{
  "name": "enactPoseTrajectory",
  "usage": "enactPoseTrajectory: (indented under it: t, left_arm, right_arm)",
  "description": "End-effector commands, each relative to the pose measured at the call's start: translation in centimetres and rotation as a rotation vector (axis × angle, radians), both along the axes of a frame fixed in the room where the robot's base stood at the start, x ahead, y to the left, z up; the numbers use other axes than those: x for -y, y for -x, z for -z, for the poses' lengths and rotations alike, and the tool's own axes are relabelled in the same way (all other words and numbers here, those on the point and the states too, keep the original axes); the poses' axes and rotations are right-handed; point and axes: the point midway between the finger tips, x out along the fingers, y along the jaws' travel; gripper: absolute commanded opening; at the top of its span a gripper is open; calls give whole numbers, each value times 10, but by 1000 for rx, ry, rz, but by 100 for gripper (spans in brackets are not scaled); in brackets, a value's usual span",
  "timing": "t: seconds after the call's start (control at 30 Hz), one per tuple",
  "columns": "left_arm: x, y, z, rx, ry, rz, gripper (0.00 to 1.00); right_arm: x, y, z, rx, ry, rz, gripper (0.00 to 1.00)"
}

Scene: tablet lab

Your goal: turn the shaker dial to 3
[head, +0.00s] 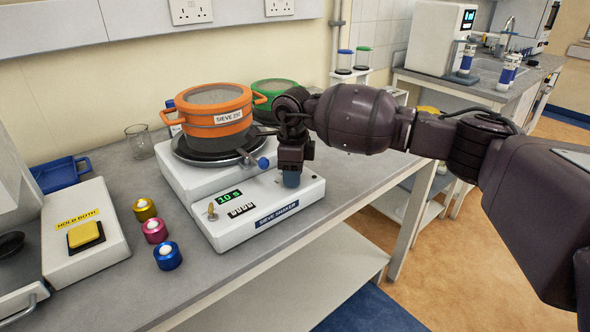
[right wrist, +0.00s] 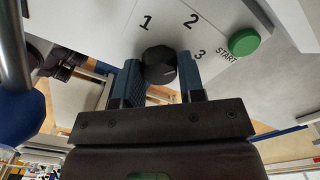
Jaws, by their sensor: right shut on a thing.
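The white sieve shaker (head: 222,229) stands on the bench in the head view, with an orange sieve pot (head: 213,118) on its plate. My right gripper (head: 291,180) points down at the right end of its panel and hides the dial there. In the right wrist view the black dial (right wrist: 159,64) sits between the two blue finger pads of my right gripper (right wrist: 160,80), which is shut on it. The numbers 1, 2 and 3 (right wrist: 199,54) are printed around the dial. I cannot tell for sure which number the dial's mark faces. My left gripper is out of view.
A green START button (right wrist: 244,42) is beside the 3. A green display (head: 229,196) and a small brass lever (head: 211,211) are on the shaker's panel. Yellow, pink and blue cylinders (head: 167,256) stand left of it, near a yellow-button box (head: 86,235).

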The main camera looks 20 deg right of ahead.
Motion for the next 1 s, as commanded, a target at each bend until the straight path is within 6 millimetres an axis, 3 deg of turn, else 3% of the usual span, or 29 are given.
enactPoseTrajectory:
  t: [0.1, 0.5, 1.0]
  left_arm:
    - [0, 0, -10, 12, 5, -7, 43]
    - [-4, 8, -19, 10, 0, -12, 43]
    - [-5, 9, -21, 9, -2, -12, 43]
  right_arm:
    - [-1, 0, -6, 5, -1, 106, 13]
    - [0, 0, -4, 3, -1, 393, 13]
    - [0, 0, 0, 1, 0, 504, 13]
